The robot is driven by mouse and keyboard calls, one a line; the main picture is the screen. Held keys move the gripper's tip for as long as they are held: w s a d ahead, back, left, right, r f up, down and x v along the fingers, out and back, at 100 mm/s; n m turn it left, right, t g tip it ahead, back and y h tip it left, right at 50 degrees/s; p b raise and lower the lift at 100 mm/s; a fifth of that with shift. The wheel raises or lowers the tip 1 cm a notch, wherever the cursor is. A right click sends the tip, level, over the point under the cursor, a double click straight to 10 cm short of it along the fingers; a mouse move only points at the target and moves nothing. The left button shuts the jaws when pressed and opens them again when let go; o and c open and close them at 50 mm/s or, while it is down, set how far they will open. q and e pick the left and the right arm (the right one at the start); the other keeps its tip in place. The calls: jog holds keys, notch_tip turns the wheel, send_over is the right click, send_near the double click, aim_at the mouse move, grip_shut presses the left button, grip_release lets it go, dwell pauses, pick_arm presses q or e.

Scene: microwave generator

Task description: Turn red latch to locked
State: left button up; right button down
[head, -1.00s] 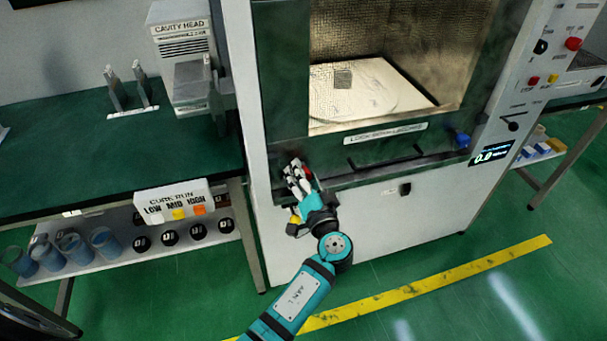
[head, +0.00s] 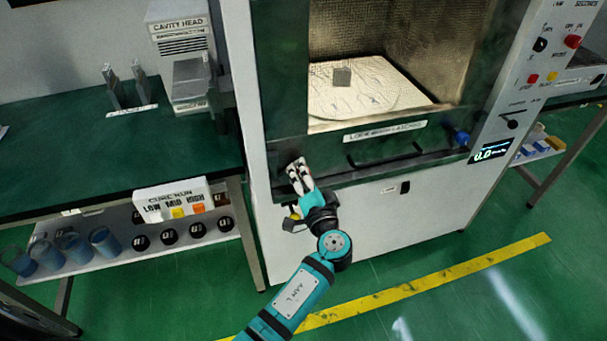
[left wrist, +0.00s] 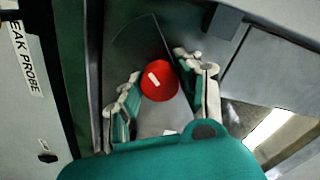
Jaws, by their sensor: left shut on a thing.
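The red latch (left wrist: 160,80) shows in the left wrist view as a round red knob with a white mark on top. It sits between the two fingers of my left gripper (left wrist: 164,74), which is shut on it. In the head view my left gripper (head: 298,174) is at the lower left corner of the microwave front, and its fingers hide the red latch there. A blue latch (head: 461,138) stands at the right end of the same front ledge. My right gripper is not in view.
The lit cavity (head: 375,88) holds a grey block (head: 342,77) on a pale plate. A control panel (head: 535,75) is at the right. A green bench (head: 100,165) with a label box (head: 170,198) stands at the left. The floor in front is clear.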

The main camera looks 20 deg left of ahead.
pick_arm(q)
jog(key=m, duration=0.3)
jog(key=shift+r+m+p, duration=0.15)
jog(key=shift+m+p, duration=0.15)
jog(key=shift+m, duration=0.1)
jog(key=m+p, duration=0.1)
jog(key=m, duration=0.2)
jog(key=shift+m, duration=0.3)
jog(key=m+p, duration=0.2)
jog(key=m, duration=0.2)
jog(key=shift+r, duration=0.1)
jog(key=shift+m+p, duration=0.95)
jog(key=shift+m, duration=0.95)
jog(key=o, duration=1.1)
jog(key=shift+w+f, duration=0.1)
jog(key=shift+f, duration=0.2)
jog(key=shift+o, duration=0.2)
